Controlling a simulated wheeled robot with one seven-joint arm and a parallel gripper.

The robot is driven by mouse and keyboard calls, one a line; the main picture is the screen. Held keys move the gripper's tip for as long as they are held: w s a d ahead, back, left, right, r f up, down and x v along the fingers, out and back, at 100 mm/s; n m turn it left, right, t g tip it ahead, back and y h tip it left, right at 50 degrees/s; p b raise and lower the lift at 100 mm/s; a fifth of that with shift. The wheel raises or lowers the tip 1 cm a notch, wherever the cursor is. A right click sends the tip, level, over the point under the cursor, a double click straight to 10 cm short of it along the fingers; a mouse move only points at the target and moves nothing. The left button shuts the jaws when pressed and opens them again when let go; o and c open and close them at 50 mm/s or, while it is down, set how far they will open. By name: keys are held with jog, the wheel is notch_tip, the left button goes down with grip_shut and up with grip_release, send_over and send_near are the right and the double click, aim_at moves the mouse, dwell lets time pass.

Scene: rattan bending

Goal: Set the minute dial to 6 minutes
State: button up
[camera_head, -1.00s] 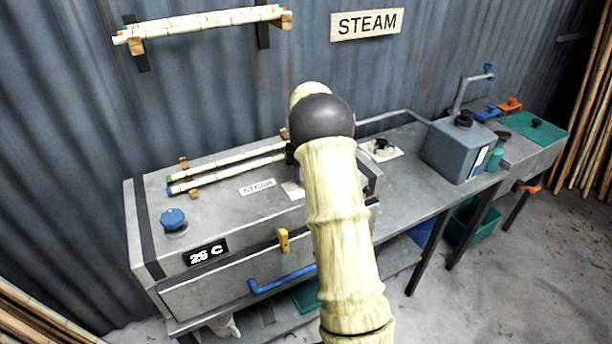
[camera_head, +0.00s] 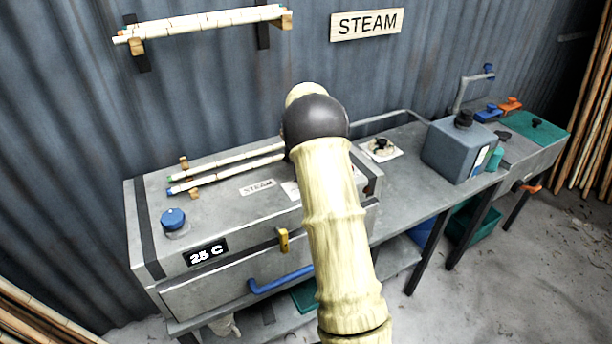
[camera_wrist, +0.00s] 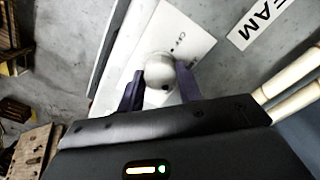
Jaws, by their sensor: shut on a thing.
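A round pale knob (camera_wrist: 158,66), which I take for the minute dial, sits on a white plate (camera_wrist: 190,38) in the wrist view. Small dark lettering on the plate is too partial to read as a setting. My gripper (camera_wrist: 160,88) has its two dark purple fingers on either side of the knob, shut on it. A small dark spot shows on the knob's near side. In the head view my arm hides the knob and gripper; only an edge of the white plate (camera_head: 290,189) shows on the steam box (camera_head: 230,215).
A STEAM label (camera_head: 257,186) and bamboo rods (camera_head: 225,168) lie beside the plate. A blue knob (camera_head: 173,219) and a 25 C display (camera_head: 206,252) are at the box's left. A black knob on a white plate (camera_head: 380,148) and a grey canister (camera_head: 455,150) stand right.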

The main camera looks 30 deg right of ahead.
jog(key=o, duration=1)
notch_tip(320, 180, up, 18)
jog(key=b, duration=0.3)
jog(key=shift+f, duration=0.25)
jog(key=shift+a, duration=0.1)
jog(key=s+a+f+n+t+b, duration=0.1)
jog(key=s+a+f+n, duration=0.2)
jog(key=s+a+f, duration=0.3)
jog(key=s+a+f+n+b, duration=0.1)
jog(key=s+a+f, duration=0.4)
jog(key=s, duration=0.7)
jog(key=s+a+f+n+t+b, duration=0.1)
jog(key=s+a+f+n, duration=0.3)
jog(key=s+a+f, duration=0.2)
jog(key=s+f, duration=0.2)
jog(key=s, duration=0.1)
jog(key=shift+a+f+n+t, duration=0.3)
jog(key=shift+f, duration=0.05)
